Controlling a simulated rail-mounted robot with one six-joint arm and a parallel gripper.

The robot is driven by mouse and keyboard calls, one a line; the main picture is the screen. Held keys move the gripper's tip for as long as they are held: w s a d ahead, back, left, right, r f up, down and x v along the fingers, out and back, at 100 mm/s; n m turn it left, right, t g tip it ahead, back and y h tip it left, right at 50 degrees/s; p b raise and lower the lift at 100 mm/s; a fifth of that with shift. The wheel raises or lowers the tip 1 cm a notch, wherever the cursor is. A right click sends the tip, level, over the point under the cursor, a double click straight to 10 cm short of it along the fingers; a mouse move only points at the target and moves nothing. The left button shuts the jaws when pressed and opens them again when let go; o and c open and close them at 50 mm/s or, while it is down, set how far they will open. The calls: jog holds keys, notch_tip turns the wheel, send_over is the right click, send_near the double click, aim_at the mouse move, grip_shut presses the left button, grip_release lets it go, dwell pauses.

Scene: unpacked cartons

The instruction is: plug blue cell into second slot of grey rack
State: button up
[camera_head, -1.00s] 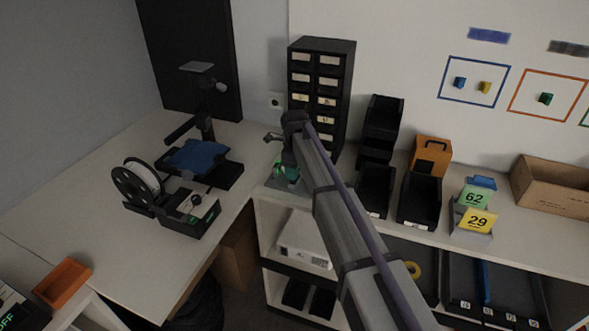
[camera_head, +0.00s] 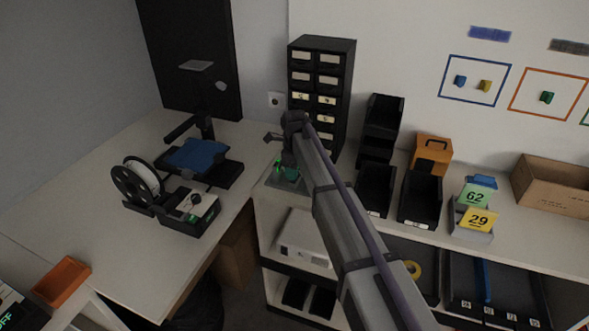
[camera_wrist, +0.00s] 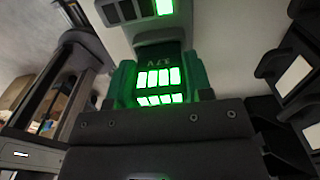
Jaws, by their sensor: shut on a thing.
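My gripper (camera_head: 288,166) points down at the far left end of the shelf top, mostly hidden behind my own arm. In the wrist view my gripper (camera_wrist: 160,88) is shut on a cell with rows of green-lit bars (camera_wrist: 160,77). Green sides flank these bars, and I see no blue on this cell.
A black drawer cabinet (camera_head: 320,64) stands close behind my gripper. Black bins (camera_head: 421,200) and an orange case (camera_head: 433,149) are to the right. A grey holder (camera_head: 472,233) has cards 62 and 29. A 3D printer (camera_head: 200,184) stands on the left table.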

jog(key=shift+f+b, duration=0.6)
jog(key=shift+f, duration=0.1)
dwell(0.6)
jog(key=o, duration=1.2)
notch_tip(320, 180, up, 11)
jog(key=p, duration=1.1)
jog(key=shift+r, duration=0.1)
